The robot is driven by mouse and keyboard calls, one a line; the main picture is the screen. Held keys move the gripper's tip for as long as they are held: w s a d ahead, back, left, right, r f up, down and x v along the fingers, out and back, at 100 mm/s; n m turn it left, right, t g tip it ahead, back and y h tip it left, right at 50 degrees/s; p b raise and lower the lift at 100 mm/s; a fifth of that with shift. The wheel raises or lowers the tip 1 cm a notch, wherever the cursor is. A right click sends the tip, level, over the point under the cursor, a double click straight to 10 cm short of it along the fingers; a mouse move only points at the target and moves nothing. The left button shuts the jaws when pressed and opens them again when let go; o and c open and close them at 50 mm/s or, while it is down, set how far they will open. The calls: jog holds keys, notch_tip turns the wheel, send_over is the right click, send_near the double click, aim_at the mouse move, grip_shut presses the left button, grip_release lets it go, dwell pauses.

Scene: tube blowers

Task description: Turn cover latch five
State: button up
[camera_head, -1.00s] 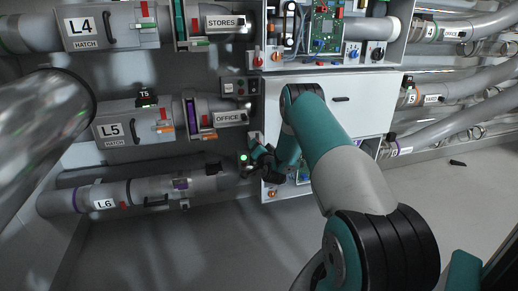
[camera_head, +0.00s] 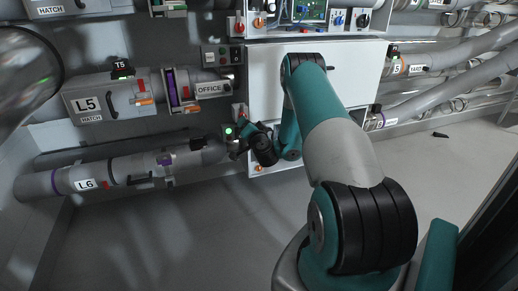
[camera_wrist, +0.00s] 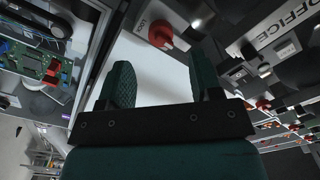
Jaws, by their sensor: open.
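My gripper (camera_head: 236,143) is beside the lower left edge of the white cover panel (camera_head: 345,85). In the wrist view its two teal fingers (camera_wrist: 161,78) are apart, with nothing between them. Beyond the fingertips is a red knob (camera_wrist: 160,33) on a small plate with a partly readable label. It is apart from the fingers, next to the white panel. No latch carries a readable number five. The L5 hatch (camera_head: 97,104) on the left pipe has a handle and small orange and red parts.
The L6 pipe (camera_head: 120,176) runs low on the left, close to my gripper. An office pipe (camera_head: 208,88) and a switch box (camera_head: 222,55) are above it. A circuit board shows in the wrist view (camera_wrist: 35,62). The floor (camera_head: 190,240) in front is clear.

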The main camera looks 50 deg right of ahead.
jog(key=b+v, duration=1.1)
jog(key=b, duration=0.6)
jog(key=shift+s, duration=0.15)
